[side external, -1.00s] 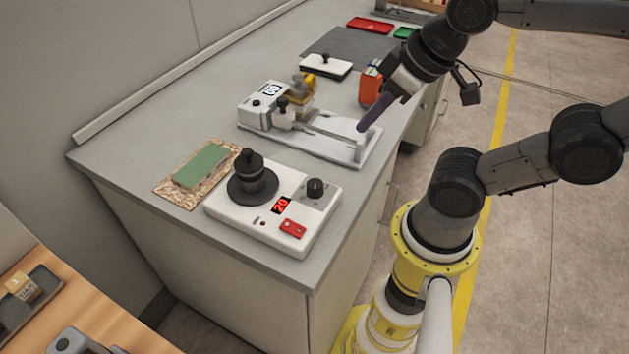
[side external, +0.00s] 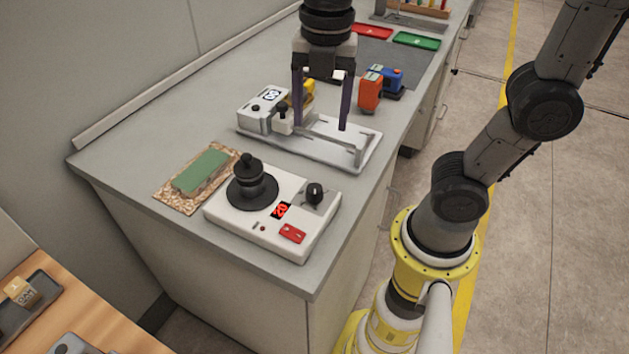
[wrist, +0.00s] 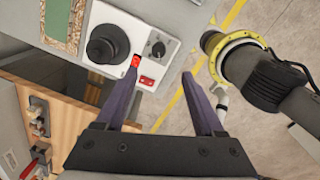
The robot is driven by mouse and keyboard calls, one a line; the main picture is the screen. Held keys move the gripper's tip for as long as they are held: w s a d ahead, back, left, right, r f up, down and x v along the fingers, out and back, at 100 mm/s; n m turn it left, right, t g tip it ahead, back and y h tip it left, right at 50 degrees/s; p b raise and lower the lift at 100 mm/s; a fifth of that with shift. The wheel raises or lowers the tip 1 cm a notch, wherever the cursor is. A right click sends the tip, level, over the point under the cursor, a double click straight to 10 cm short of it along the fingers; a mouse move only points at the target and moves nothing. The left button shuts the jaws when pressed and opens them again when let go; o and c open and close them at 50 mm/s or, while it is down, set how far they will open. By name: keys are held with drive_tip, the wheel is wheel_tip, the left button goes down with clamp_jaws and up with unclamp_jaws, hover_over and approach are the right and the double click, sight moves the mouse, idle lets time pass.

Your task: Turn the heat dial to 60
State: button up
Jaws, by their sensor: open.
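The hotplate-like white device (side external: 230,214) sits at the near end of the grey bench. Its black heat dial (side external: 314,192) is on the right of its top, and a red display (side external: 281,210) reads 20. A round black plate with a black knobbed piece (side external: 250,182) stands on its left part. My gripper (side external: 320,124) is open and empty, fingers pointing down over the roller coater (side external: 340,140), behind the device. In the wrist view the dial (wrist: 158,48) shows above and between my purple fingers (wrist: 158,88), apart from them.
A red switch (side external: 292,233) is at the device's front right. A green block on a speckled board (side external: 199,170) lies to its left. Orange (side external: 370,94) and blue (side external: 388,82) items stand behind the coater. Red and green trays (side external: 417,41) lie farther back.

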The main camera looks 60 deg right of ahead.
sight(315, 188)
drive_tip(key=f, duration=1)
drive_tip(key=a+f, duration=0.1)
drive_tip(key=f, duration=0.4)
drive_tip(key=shift+w, duration=0.25)
drive_tip(key=shift+r, duration=0.1)
clamp_jaws()
